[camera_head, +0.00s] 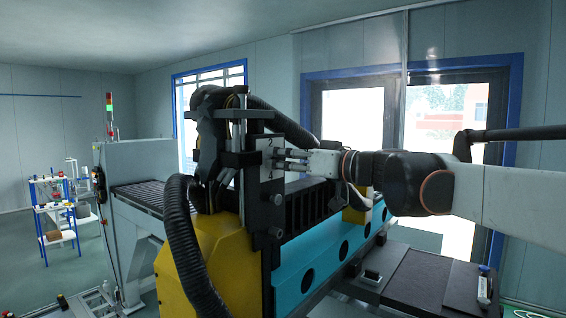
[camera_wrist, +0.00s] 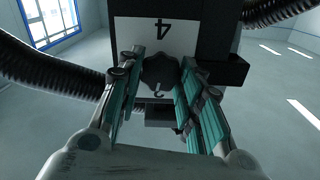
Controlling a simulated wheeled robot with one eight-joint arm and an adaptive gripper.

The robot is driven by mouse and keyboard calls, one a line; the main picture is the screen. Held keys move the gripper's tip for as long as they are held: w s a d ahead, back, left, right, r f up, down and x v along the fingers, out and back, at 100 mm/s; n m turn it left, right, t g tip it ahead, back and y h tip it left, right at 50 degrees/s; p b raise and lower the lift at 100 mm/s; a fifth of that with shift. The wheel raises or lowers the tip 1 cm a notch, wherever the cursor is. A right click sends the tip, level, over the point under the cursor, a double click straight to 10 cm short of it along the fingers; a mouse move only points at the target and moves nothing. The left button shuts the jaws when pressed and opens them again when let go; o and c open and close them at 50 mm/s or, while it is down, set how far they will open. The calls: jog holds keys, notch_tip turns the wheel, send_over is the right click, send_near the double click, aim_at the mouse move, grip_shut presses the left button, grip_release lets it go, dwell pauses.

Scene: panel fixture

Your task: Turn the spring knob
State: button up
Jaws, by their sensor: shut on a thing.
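The spring knob (camera_wrist: 159,70) is a dark rounded shape on the front of a dark panel in the wrist view. A white label (camera_wrist: 160,36) with an upside-down "4" is just above it. My gripper (camera_wrist: 162,78) has its teal-padded fingers on either side of the knob and is shut on it. In the head view my gripper (camera_head: 291,160) reaches in from the right to the panel (camera_head: 267,190), which carries a label with a "2". The knob is hidden there by the fingers.
Black corrugated hoses (camera_head: 190,250) hang beside the panel. A yellow housing (camera_head: 225,262) and a turquoise beam (camera_head: 320,265) lie below it. A dark-topped surface (camera_head: 435,280) stands at the lower right. A shelf (camera_head: 55,210) with items is far left.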

jog(key=m+b, duration=0.1)
jog(key=m, duration=0.3)
jog(key=shift+w+d+f+m, duration=0.1)
jog(key=shift+m, duration=0.2)
jog(key=m+b, duration=0.1)
jog(key=m, duration=0.2)
jog(key=shift+m, duration=0.3)
jog(key=m, duration=0.4)
jog(key=shift+f+b, duration=0.1)
jog(key=shift+b, duration=0.3)
jog(key=shift+m, duration=1.8)
jog(key=o, duration=1.1)
jog(key=shift+c, duration=0.2)
